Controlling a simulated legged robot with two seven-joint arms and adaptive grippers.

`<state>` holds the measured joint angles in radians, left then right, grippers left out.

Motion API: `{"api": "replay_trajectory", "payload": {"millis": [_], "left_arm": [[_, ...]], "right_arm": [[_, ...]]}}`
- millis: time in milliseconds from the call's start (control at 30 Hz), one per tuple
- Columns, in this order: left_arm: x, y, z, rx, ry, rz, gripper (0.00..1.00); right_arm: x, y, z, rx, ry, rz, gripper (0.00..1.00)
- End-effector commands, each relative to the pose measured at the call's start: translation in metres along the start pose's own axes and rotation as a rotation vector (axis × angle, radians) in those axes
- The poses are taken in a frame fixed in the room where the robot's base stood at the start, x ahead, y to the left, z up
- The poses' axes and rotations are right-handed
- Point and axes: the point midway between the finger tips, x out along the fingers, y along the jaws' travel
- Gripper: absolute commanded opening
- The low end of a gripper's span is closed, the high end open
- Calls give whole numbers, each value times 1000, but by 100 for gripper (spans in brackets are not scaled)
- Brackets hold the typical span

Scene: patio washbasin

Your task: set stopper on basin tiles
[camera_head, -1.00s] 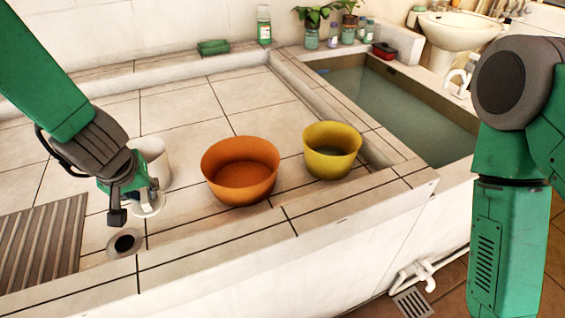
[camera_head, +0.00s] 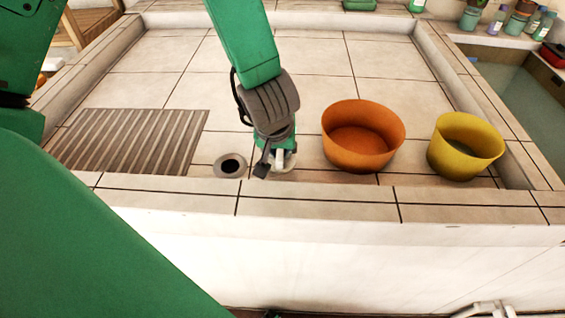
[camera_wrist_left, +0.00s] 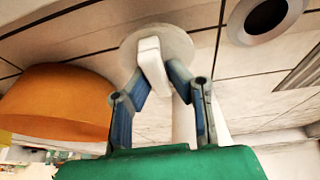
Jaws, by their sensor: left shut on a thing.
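My left gripper (camera_head: 272,165) is low over the basin tiles, just right of the dark round drain hole (camera_head: 230,166). It is shut on the stopper, a pale round disc (camera_head: 286,166) with an upright white grip. In the left wrist view the stopper's disc (camera_wrist_left: 183,45) lies flat against or just above the tiles, with the fingers (camera_wrist_left: 160,100) at its grip. I cannot tell whether it touches the tiles. The drain hole (camera_wrist_left: 265,15) shows apart from it there. My right gripper is out of view.
An orange bowl (camera_head: 362,140) stands close right of my left gripper, with a yellow bowl (camera_head: 466,147) beyond it. A ribbed grey panel (camera_head: 130,140) lies left of the drain. Tiles behind are clear. A raised tiled rim (camera_head: 320,200) runs along the front.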

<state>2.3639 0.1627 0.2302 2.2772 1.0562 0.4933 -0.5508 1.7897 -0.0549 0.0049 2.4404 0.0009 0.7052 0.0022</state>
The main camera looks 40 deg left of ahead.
Motion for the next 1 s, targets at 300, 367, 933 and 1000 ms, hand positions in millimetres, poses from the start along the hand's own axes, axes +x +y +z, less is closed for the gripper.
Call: {"api": "replay_trajectory", "payload": {"millis": [300,367,933,1000], "left_arm": [[26,4,13,5,2,-4,0],[26,3,13,5,2,-3,0],[30,0,13,3,-1,-3,35],[30,0,13,3,0,-3,35]], "right_arm": [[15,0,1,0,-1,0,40],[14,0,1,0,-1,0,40],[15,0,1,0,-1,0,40],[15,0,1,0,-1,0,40]]}}
